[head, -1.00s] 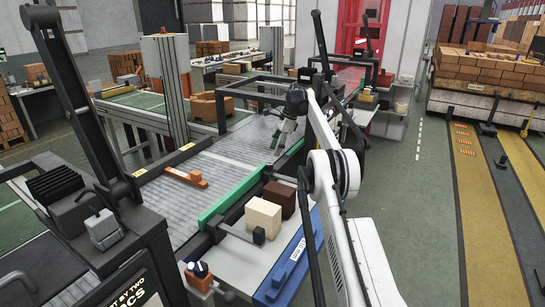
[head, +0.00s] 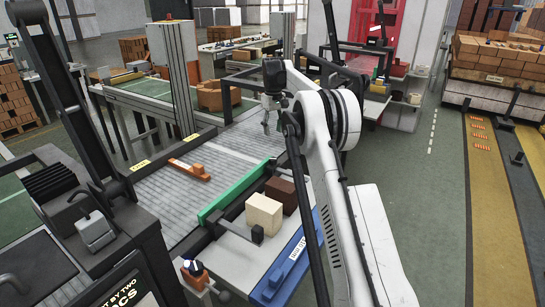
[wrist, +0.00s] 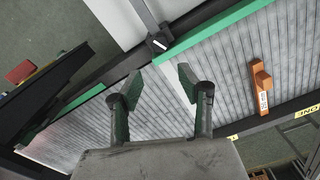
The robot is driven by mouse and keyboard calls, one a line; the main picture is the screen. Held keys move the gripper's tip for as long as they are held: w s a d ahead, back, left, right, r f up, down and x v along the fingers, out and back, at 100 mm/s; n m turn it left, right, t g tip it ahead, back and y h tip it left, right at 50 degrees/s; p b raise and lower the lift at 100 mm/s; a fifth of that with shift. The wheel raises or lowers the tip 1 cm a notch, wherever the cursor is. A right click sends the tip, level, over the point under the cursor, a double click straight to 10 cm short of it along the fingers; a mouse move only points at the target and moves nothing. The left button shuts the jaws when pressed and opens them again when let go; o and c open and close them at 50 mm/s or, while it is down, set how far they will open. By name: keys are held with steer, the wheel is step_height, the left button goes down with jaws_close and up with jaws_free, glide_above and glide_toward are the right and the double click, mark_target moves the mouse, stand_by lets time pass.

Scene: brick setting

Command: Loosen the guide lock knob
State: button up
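A black knob with a white mark (wrist: 160,41) sits on a dark bar at the end of a green guide rail (wrist: 206,43) in the wrist view. I take it for the guide lock knob; I cannot make it out in the head view, where my arm covers part of that area. The green guide rail (head: 232,192) runs along the conveyor's right side in the head view. My gripper (head: 268,125) points down above the conveyor's far part. In the wrist view my gripper (wrist: 158,82) has its two fingers apart, with nothing between them, and the knob appears beyond them.
An orange piece (head: 189,169) lies on the grey roller conveyor (head: 165,196). Cream (head: 264,215) and brown (head: 281,194) blocks stand right of the rail, near a blue piece (head: 290,265). A dark frame (head: 235,82) spans the far conveyor.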

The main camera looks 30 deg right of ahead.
mark_target(273, 158)
step_height(273, 158, down, 14)
steer(key=shift+r+p, duration=0.15)
steer(key=shift+p, duration=0.2)
steer(key=shift+c, duration=0.5)
steer(key=c, duration=0.8)
steer(key=shift+o, duration=0.2)
steer(key=shift+n, duration=0.3)
steer(key=shift+n+b, duration=1.05)
steer(key=shift+n, duration=0.15)
steer(key=n+b, duration=0.2)
steer(key=n, duration=0.2)
steer(key=shift+n, duration=0.4)
